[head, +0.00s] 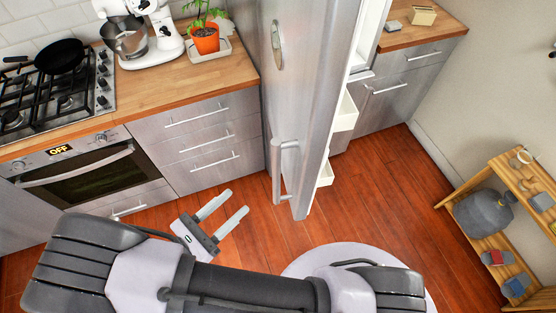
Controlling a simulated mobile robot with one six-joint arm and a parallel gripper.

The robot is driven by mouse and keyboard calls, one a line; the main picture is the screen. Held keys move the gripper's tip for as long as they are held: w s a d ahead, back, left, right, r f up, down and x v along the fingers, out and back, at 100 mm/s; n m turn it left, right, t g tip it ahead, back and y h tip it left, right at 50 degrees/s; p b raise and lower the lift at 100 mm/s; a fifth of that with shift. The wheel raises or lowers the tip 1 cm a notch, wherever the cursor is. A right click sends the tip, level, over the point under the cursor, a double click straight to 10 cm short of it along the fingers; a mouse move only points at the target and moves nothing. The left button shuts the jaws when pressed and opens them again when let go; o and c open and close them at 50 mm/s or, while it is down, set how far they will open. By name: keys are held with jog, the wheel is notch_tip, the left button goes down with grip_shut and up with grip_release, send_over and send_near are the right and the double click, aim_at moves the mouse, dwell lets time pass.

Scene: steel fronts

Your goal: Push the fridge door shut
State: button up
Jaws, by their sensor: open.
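The steel fridge door (302,100) stands open in the middle of the head view, seen nearly edge-on, swung out over the wooden floor. Its vertical bar handle (281,170) is on its left face, low down. White door shelves (345,112) show on its right, inner side. The fridge body is mostly hidden behind the door. My gripper (228,202) is open and empty, with its two fingers spread and pointing up and right. It is to the left of the door's lower end, apart from the handle.
A wooden counter with steel drawers (206,140), an oven (80,173) and a plant pot (205,38) is at left. Another steel cabinet (390,95) stands beyond the door. A wooden shelf rack (520,180) stands at right. The floor (375,205) between door and rack is clear.

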aim_at(273, 169)
jog(key=x, duration=1.5)
jog(key=shift+w+d, duration=0.1)
jog(key=shift+d, duration=0.1)
grip_shut()
dwell(0.5)
